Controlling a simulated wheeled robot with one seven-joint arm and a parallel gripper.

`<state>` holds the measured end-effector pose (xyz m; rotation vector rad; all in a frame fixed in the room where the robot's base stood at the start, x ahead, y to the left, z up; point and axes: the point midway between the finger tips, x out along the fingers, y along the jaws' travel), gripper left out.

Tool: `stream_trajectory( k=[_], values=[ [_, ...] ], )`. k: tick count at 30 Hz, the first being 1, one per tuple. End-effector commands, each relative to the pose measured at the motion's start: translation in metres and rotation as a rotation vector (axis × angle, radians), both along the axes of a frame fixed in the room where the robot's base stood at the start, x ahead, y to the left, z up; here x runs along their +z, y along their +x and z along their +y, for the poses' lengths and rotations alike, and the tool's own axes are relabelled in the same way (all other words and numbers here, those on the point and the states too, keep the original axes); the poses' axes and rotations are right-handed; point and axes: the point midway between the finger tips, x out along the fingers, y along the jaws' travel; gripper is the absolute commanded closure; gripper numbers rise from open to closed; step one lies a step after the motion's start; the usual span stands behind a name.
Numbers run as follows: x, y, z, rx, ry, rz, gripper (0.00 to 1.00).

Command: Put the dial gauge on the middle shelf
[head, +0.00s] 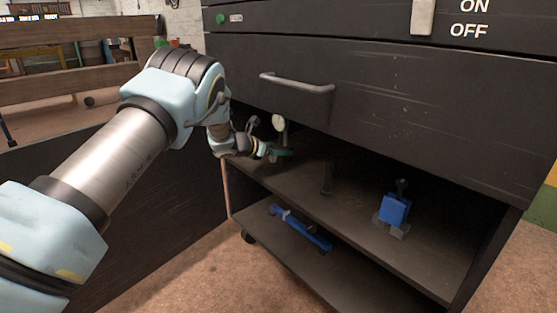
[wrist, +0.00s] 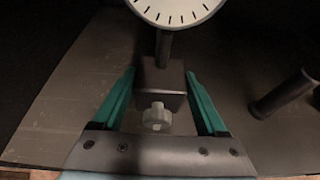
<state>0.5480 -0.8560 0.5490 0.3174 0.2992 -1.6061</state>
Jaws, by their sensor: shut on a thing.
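The dial gauge has a round white dial (head: 278,122) on a dark post. In the wrist view, the dial gauge (wrist: 160,82) shows its dark block base with a pale knob, and its dial is cut off by the top edge. My gripper (head: 283,152) is shut on the base, with a green finger (wrist: 207,105) on each side of it. The gauge stands upright at the left front of the bay under the drawer. The middle shelf (head: 300,185) lies below it; I cannot tell whether the base touches the shelf.
A blue tool with a dark handle (head: 394,210) stands at the right of the middle shelf. A dark upright cylinder (head: 327,178) stands nearer the gauge. A blue bar-shaped tool (head: 300,228) lies on the lower shelf. The drawer front (head: 400,110) overhangs. The shelf's middle front is clear.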

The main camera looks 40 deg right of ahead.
Motion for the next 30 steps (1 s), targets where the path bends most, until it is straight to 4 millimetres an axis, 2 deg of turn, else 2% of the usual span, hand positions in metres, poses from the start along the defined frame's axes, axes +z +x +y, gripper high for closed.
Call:
stream_trajectory(
  k=[1,6,21,22,27,30],
  values=[
    [-0.011,0.000,0.001,-0.001,0.003,-0.001,1.00],
    [-0.030,0.000,0.001,-0.001,0.000,-0.003,1.00],
    [-0.037,0.001,0.001,0.001,-0.003,-0.001,1.00],
    [-0.038,0.001,0.002,0.001,0.002,0.000,0.22],
    [-0.038,0.001,0.002,0.001,0.003,-0.001,0.03],
    [-0.038,0.000,0.002,0.001,0.003,-0.001,0.00]
  ],
)
